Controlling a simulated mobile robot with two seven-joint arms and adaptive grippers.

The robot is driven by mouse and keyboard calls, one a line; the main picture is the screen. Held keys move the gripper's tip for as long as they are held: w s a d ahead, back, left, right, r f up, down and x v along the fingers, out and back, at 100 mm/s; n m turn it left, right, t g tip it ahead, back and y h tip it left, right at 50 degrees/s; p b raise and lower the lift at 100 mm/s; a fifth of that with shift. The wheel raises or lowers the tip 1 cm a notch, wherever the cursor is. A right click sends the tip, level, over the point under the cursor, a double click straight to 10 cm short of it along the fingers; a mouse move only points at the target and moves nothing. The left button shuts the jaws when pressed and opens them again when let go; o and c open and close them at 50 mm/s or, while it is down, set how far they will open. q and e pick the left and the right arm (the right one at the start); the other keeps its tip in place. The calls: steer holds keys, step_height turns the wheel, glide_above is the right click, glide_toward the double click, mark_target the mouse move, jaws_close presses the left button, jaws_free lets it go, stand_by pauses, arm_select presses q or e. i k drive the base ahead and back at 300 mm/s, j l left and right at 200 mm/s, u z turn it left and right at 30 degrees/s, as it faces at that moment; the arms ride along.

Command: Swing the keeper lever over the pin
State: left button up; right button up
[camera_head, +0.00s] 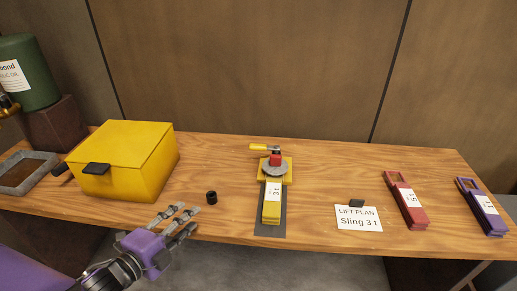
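The lever with a yellow handle (258,147), which looks like the keeper lever, points left at the top of a small fixture in the middle of the bench. Beside and below it are a red block (275,160) and a round grey disc (273,168) on a yellow base (287,176). I cannot make out the pin clearly. A yellow sling labelled 3 t (271,206) runs from the fixture toward the front edge. My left gripper (192,216) is at the bench's front edge, left of and nearer than the fixture, with its fingers apart and empty. My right gripper is out of view.
A yellow box (130,155) stands at left, with a small black cylinder (211,198) right of it. A LIFT PLAN card (358,224) reads Sling 3 t. A red sling (408,205) and a purple sling (484,210) lie right. The bench between box and fixture is mostly clear.

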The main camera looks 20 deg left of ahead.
mark_target(253, 146)
steer(key=i+l, duration=0.1)
steer(key=i, duration=0.4)
steer(key=i+l, duration=0.15)
steer(key=i, duration=0.35)
